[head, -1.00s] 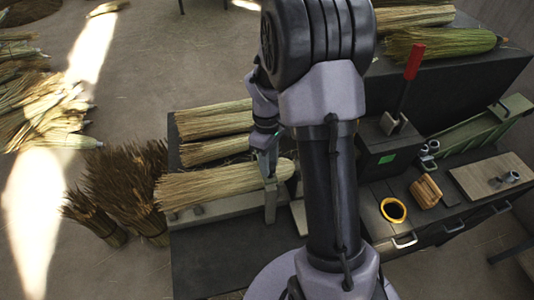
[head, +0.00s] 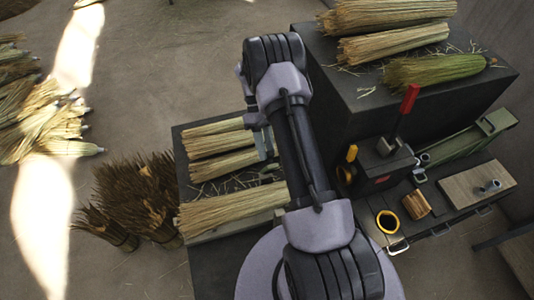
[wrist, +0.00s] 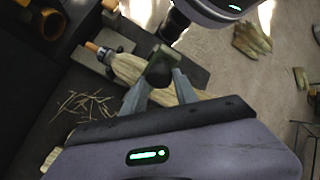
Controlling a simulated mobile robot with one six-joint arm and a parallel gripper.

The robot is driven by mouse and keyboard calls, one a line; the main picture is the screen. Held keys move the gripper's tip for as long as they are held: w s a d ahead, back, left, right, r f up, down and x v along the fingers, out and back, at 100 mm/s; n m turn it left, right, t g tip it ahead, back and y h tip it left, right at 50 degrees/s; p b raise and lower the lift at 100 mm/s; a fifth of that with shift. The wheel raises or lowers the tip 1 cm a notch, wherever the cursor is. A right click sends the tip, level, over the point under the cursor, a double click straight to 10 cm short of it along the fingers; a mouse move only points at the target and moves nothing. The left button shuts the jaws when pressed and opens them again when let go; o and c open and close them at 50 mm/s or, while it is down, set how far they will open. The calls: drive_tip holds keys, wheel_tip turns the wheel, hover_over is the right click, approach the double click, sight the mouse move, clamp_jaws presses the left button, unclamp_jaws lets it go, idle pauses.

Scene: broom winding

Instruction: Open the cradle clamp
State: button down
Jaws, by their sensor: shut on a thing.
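My gripper (wrist: 164,88) is shut on a dark olive block, which I take to be the end of the cradle clamp (wrist: 159,66). The block sits between the fingertips, above a pale straw broom (wrist: 128,67). Whether the clamp's arm is clear of the broom I cannot tell. In the head view my gripper (head: 268,152) is over the dark bench, behind the front straw broom (head: 225,211). That broom lies along the grey cradle (head: 235,231). My arm hides the broom's right end and any clamp part there.
A black box (head: 381,168) with a red lever, a yellow-topped lever and a red light stands right of my arm. A yellow ring (head: 388,221) and wooden board (head: 476,180) lie on the right bench. Straw bundles lie behind on the bench. Brown brush bundles (head: 135,200) stand at left.

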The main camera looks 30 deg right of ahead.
drive_tip(key=w+d+f+b, duration=0.1)
drive_tip(key=w+d, duration=0.1)
drive_tip(key=w, duration=0.4)
drive_tip(key=shift+f, duration=0.15)
drive_tip(key=shift+d, duration=0.1)
idle(0.3)
drive_tip(key=c, duration=1.2)
unclamp_jaws()
drive_tip(key=shift+c, duration=0.2)
drive_tip(key=shift+o, duration=1.2)
drive_tip(key=shift+w+d, duration=0.1)
drive_tip(key=shift+d, duration=0.2)
drive_tip(key=s+a+r+b, duration=0.1)
drive_tip(key=s+a+r, duration=0.1)
drive_tip(key=s, duration=0.5)
drive_tip(key=s+a+r+b, duration=0.1)
drive_tip(key=s+a+r, duration=0.2)
drive_tip(key=s, duration=0.5)
drive_tip(key=shift+s+a, duration=0.15)
drive_tip(key=shift+a, duration=0.2)
